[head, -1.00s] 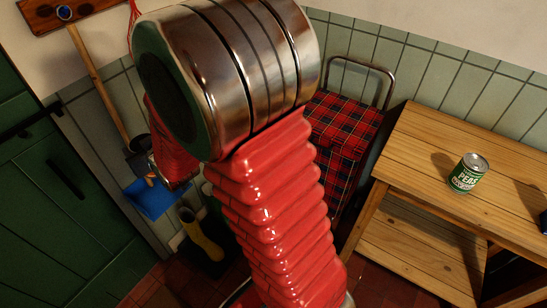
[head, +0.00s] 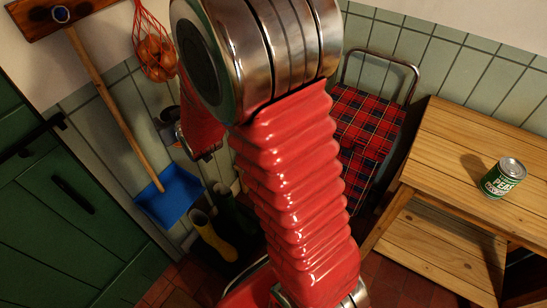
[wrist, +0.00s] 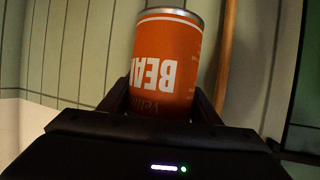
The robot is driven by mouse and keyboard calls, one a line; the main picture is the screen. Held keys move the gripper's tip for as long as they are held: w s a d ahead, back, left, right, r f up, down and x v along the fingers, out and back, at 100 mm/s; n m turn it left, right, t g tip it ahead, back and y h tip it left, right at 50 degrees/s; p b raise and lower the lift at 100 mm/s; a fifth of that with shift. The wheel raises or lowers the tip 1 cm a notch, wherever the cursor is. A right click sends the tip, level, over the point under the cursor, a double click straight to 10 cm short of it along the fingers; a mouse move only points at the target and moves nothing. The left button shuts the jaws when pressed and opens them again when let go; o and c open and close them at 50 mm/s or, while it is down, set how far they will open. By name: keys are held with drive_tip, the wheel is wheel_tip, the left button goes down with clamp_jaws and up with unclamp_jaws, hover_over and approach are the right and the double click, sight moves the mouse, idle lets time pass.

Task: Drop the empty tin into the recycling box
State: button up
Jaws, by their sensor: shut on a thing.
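An orange tin (wrist: 165,62) with white upside-down "BEA" lettering and a silver rim fills the middle of the wrist view. My gripper (wrist: 161,98) is shut on it, with one dark finger on each side. Part of the tin is hidden behind the gripper body. In the head view my red sleeved arm hides most of the gripper and I cannot make out the orange tin. I see no recycling box in either view. Whether the tin is empty does not show.
A green peas tin (head: 502,178) stands on a pine shelf unit (head: 450,150) at the right. A tartan trolley (head: 368,125) is behind my arm.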

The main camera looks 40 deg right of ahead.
drive_tip(key=shift+s+a+r, duration=0.45)
drive_tip(key=shift+s+a, duration=0.2)
drive_tip(key=shift+s, duration=0.05)
drive_tip(key=w+d+f+m+h, duration=0.1)
drive_tip(key=w+d+f, duration=0.4)
drive_tip(key=d, duration=0.4)
drive_tip(key=w+d+f+m+h, duration=0.1)
drive_tip(key=w+d+f, duration=0.2)
drive_tip(key=w+d, duration=0.5)
drive_tip(key=w+d+f+m+h, duration=0.1)
drive_tip(key=w+d+f, duration=0.35)
drive_tip(key=d, duration=0.55)
drive_tip(key=d+f+h, duration=0.1)
drive_tip(key=d+f, duration=0.4)
drive_tip(key=d, duration=0.4)
drive_tip(key=s+d+f+m+g+h, duration=0.1)
drive_tip(key=d+f, duration=0.4)
drive_tip(key=d, duration=0.3)
drive_tip(key=d+f+m+h, duration=0.1)
drive_tip(key=d+f, duration=0.4)
drive_tip(key=d, duration=0.4)
drive_tip(key=shift+s+d, duration=0.15)
drive_tip(key=shift+d, duration=0.15)
drive_tip(key=shift+f, duration=2.9)
